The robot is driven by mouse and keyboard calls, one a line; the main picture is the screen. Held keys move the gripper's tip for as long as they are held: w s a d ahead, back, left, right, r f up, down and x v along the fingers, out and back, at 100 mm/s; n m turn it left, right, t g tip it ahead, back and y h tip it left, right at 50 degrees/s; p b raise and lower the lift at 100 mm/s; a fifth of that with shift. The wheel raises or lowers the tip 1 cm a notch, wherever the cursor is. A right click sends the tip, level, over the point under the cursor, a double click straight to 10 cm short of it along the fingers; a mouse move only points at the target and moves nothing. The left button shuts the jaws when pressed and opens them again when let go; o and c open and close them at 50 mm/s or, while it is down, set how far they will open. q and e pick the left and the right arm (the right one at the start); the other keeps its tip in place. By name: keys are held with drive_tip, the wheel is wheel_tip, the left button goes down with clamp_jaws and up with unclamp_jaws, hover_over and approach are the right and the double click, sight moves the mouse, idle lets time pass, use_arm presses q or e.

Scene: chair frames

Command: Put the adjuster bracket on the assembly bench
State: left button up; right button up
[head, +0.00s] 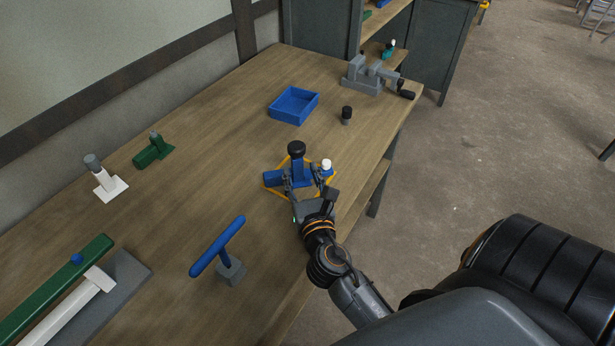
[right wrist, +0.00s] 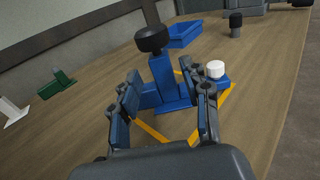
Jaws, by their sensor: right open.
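A blue bracket with a black knob on top, apparently the adjuster bracket (head: 298,166), stands upright inside a yellow outline (head: 266,174) on the wooden assembly bench (head: 215,150). A white-capped blue part (head: 326,165) is at its right. My right gripper (head: 306,182) is open at the near side of the bracket. In the right wrist view, the bracket (right wrist: 163,82) stands beyond and between the spread fingers (right wrist: 168,100); I cannot tell whether they touch it. The gripper hides part of the bracket's base and the outline. My left gripper is not in view.
A blue tray (head: 294,105), a black-topped peg (head: 346,115) and a grey vise (head: 368,76) are farther back. A blue T-shaped part (head: 218,247) stands nearer, left of my arm. Green (head: 153,150) and white (head: 106,180) brackets are at left. The bench middle is clear.

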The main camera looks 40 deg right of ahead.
drive_tip(key=b+v, duration=0.1)
drive_tip(key=v, duration=0.5)
drive_tip(key=shift+f, duration=0.1)
drive_tip(key=shift+s+a, duration=0.15)
drive_tip(key=shift+s, duration=0.25)
